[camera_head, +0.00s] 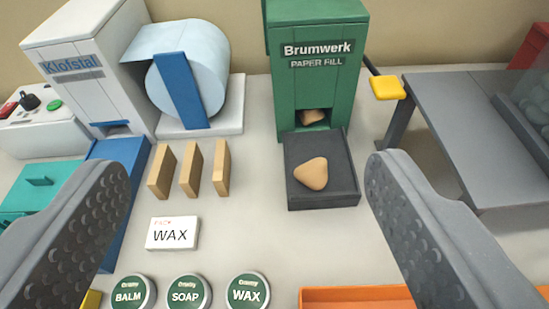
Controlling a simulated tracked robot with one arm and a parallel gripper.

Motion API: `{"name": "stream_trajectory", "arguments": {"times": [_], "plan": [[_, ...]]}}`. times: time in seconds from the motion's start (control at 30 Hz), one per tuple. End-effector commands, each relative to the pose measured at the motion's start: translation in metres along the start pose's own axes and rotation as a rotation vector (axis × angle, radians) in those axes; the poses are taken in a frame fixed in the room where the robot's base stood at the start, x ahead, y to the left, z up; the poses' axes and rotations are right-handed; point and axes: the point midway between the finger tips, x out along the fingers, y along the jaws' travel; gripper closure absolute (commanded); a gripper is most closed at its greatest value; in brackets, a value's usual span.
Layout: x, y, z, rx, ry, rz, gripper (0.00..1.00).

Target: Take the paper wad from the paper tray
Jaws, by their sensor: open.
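The paper wad (311,173) is a tan, rounded triangular lump. It lies in the dark grey paper tray (306,200) in front of the green Brumwerk paper fill machine (317,75). Another tan piece (312,116) shows in the machine's outlet above the tray. My gripper (245,170) is open and empty, with its two grey textured fingers wide apart at the lower left and right. The wad and tray appear between the fingers, farther off, and the fingers appear not to touch them.
Wooden blocks (190,169), a WAX card (172,233) and several round labelled tins (188,293) are left of the tray. An orange bin (357,297) is at the bottom. A yellow paddle (388,88) and grey table (475,120) stand right. Pale surface between card and tray is clear.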

Motion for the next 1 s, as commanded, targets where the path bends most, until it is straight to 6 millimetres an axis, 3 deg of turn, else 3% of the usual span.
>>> {"name": "stream_trajectory", "arguments": {"times": [0.03, 0.2, 0.4, 0.5, 0.7, 1.0], "plan": [[0.020, -0.005, 0.003, 0.011, -0.025, 0.004, 0.25], [0.074, -0.012, 0.034, 0.051, -0.056, 0.037, 0.25], [0.120, -0.006, 0.080, 0.073, -0.083, 0.115, 0.25], [0.134, 0.003, 0.104, 0.071, -0.090, 0.166, 0.25], [0.144, 0.024, 0.141, 0.042, -0.088, 0.259, 0.25], [0.151, 0.038, 0.159, 0.021, -0.078, 0.306, 0.25]]}}
